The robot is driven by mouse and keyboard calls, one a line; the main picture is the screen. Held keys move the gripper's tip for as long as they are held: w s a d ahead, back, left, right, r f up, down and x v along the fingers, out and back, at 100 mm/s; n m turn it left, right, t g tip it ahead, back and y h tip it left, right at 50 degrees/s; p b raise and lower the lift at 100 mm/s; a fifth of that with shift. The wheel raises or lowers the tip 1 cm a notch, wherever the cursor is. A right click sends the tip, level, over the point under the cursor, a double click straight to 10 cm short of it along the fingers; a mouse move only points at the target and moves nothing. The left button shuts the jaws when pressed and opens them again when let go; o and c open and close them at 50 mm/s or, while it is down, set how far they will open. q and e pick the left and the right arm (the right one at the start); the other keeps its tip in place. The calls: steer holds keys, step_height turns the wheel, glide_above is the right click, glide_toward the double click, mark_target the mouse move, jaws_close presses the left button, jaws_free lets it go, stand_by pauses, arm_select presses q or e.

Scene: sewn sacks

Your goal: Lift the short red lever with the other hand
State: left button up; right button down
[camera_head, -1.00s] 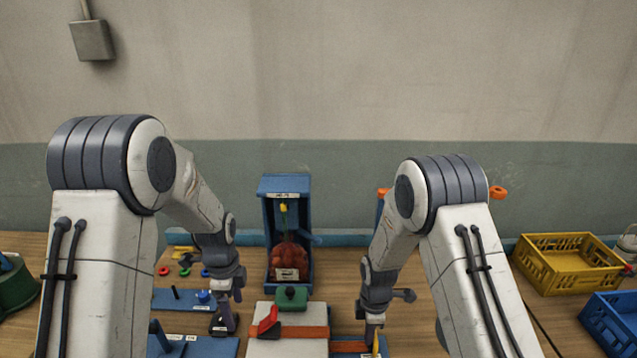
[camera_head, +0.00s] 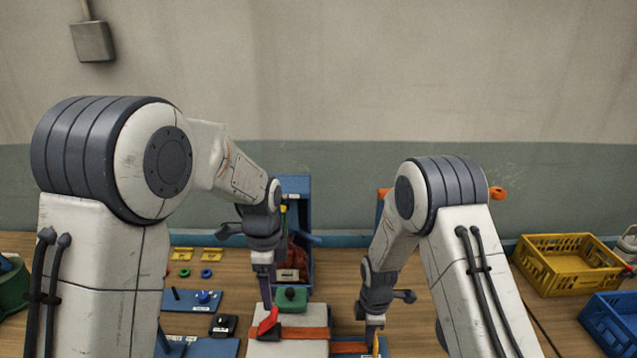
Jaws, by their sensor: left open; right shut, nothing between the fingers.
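The short red lever (camera_head: 268,322) stands tilted on the pale block with an orange band (camera_head: 305,334) at the front middle. A green knob-like part (camera_head: 291,298) sits just behind it. My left gripper (camera_head: 266,302) points down right above and behind the red lever; whether it touches the lever I cannot tell. The gap between its fingers is too small to see here. My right gripper (camera_head: 372,343) points down to the right of the pale block, near a yellow piece (camera_head: 376,346), with its fingertips partly hidden.
A blue stand (camera_head: 296,188) with a red sack (camera_head: 297,258) is behind, partly covered by my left arm. Blue boards (camera_head: 178,301) with small parts lie at left. A yellow crate (camera_head: 570,265) and a blue crate (camera_head: 610,322) stand at right.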

mark_target(272, 313)
arm_select(q)
step_height(272, 313, down, 9)
steer(key=shift+f, duration=0.1)
stand_by(0.4)
steer(key=shift+c, duration=0.3)
steer(key=c, duration=1.2)
steer(key=shift+o, duration=0.2)
steer(key=shift+a, duration=0.15)
